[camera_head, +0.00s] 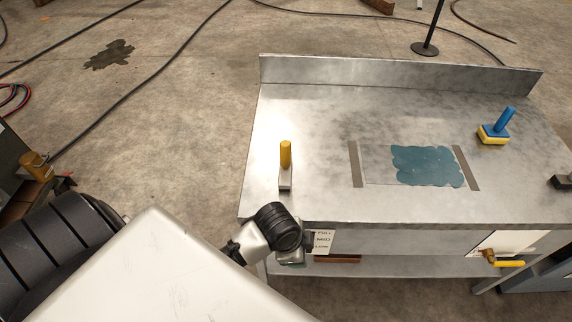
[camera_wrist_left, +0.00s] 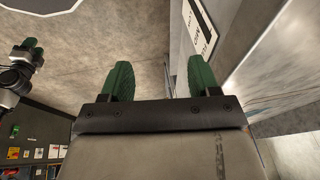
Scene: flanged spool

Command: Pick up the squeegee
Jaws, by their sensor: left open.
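The squeegee (camera_head: 286,158) appears to be the tool with an upright yellow handle and a pale grey head. It stands on the left part of the metal table (camera_head: 315,120). My left gripper (camera_head: 292,260) is beside the table's front edge, below the top and nearer than the squeegee; my arm partly hides it. In the left wrist view its two green fingers (camera_wrist_left: 159,80) are apart with nothing between them. What looks like my right gripper (camera_wrist_left: 32,48), with green tips, is small at the left of that view; its opening is unclear.
A blue-handled tool with a yellow pad (camera_head: 494,132) stands at the table's right. A blue-green patch (camera_head: 428,166) lies between two grey strips. A raised ledge (camera_head: 400,78) runs along the back. A label (camera_head: 323,241) hangs on the front. The tabletop around the squeegee is clear.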

